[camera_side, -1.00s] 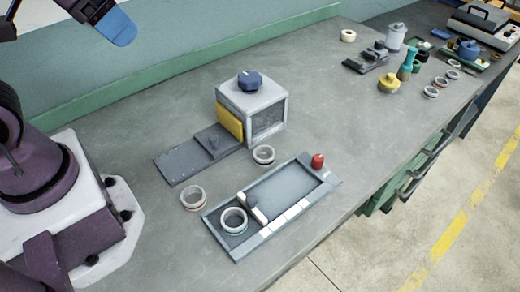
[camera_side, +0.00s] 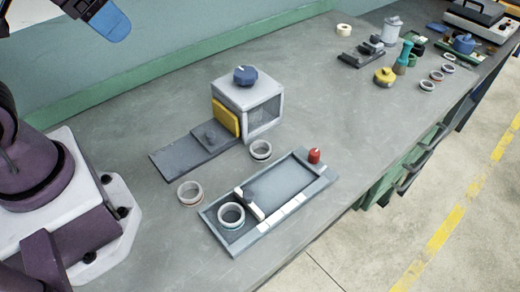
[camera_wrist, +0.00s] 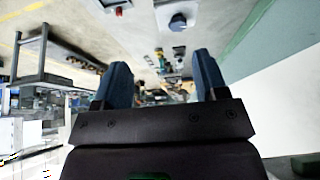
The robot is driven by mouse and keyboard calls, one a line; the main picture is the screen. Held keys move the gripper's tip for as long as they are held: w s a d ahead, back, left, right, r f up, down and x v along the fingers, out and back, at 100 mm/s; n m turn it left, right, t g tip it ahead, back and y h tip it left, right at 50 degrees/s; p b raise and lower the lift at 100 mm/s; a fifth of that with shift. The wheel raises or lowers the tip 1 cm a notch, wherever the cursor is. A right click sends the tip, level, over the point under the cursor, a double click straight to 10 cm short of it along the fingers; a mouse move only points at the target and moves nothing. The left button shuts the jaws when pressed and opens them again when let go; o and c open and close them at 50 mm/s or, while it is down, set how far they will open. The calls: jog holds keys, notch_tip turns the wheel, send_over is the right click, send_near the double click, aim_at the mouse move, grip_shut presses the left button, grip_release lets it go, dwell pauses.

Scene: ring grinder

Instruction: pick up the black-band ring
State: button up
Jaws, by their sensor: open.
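Three pale grey rings are near me in the side view. One ring (camera_side: 190,194) lies on the bench left of the tray. A second ring (camera_side: 261,150) lies on the bench between the box and the tray, and its lower band looks dark. A third ring (camera_side: 231,215) sits in the tray's left compartment and shows a teal band. The bands are small, so I cannot be sure which one is black. My gripper (camera_wrist: 163,78) is open and empty, its blue fingers apart in the wrist view. In the side view one blue finger shows high at the top left, far from the rings.
A grey box (camera_side: 248,98) with a blue knob and yellow plate stands behind the rings. The tray (camera_side: 265,229) has a red knob (camera_side: 314,156) at its far corner. Several more rings (camera_side: 427,85), a yellow knob (camera_side: 385,76) and tools lie far right. The mid-right bench is clear.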

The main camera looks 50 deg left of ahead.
jog(key=shift+o, duration=1.4)
